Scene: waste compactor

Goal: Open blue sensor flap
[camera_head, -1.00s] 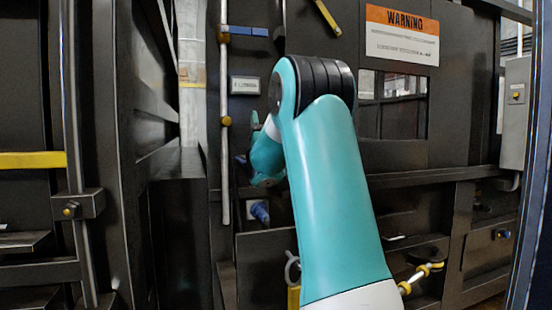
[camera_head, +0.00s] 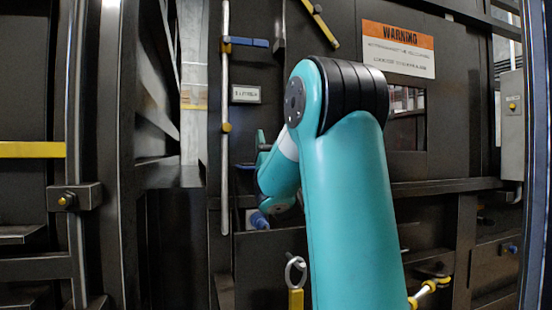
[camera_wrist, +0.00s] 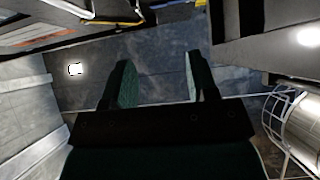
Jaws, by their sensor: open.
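In the head view a small blue part (camera_head: 259,219) sits on a pale plate on the dark machine panel, just below my wrist. I cannot tell for sure whether it is the sensor flap. A darker blue piece shows left of my wrist and is partly hidden. My gripper (camera_wrist: 160,82) is open in the wrist view, with two dark fingers apart and nothing between them. In the head view my arm hides most of the gripper. No blue flap can be made out between the fingers in the wrist view.
A vertical rod (camera_head: 226,150) with a blue handle (camera_head: 247,42) stands left of my arm. A ring with a yellow tag (camera_head: 296,298) hangs below. A warning sign (camera_head: 398,49) is at the upper right.

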